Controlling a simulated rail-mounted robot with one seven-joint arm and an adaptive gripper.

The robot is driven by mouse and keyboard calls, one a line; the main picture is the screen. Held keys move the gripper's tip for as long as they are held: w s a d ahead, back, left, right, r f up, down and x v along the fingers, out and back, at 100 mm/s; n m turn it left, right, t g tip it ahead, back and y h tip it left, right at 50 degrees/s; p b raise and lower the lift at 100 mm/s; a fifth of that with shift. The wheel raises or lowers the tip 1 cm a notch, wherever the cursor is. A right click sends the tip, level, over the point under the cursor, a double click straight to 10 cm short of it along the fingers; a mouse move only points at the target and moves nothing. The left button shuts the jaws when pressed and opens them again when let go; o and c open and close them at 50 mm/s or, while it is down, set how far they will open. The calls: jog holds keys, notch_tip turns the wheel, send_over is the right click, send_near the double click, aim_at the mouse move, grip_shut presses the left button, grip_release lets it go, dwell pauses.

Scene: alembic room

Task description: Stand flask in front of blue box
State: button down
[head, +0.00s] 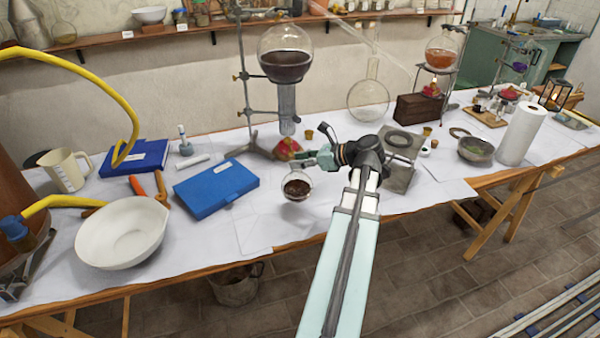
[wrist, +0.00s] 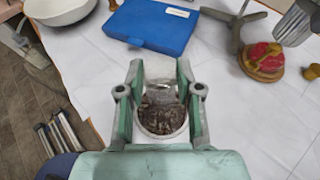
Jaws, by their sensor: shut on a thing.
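A small round glass flask (head: 297,188) with dark brown contents hangs upright from my gripper (head: 312,158), over the front part of the white-covered table. In the wrist view my gripper (wrist: 160,78) has a finger on each side of the flask's neck, shut on it, and the dark contents of the flask (wrist: 162,118) show between the fingers. I cannot tell whether its bottom touches the table. The blue box (head: 215,189) lies flat to the left of the flask, apart from it. In the wrist view the blue box (wrist: 150,26) is beyond the fingers.
A white bowl (head: 122,232) and orange-handled tool (head: 160,186) lie left of the box. A blue book (head: 134,158) lies behind. A metal stand holds a large flask (head: 286,54) above a red item (head: 287,149). Bare cloth lies between box and flask, near the table's front edge.

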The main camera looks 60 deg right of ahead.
aim_at(302, 172)
jog(key=shift+f, duration=2.35)
jog(key=c, duration=0.8)
grip_release()
jog(key=shift+f, duration=0.15)
jog(key=shift+o, duration=0.2)
jog(key=shift+s+r, duration=0.15)
jog(key=shift+r, duration=0.05)
jog(key=v, duration=1.1)
jog(key=shift+s+r+b, duration=0.2)
jog(key=shift+s+b, duration=0.1)
jog(key=shift+b, duration=0.05)
jog(key=shift+d, duration=0.1)
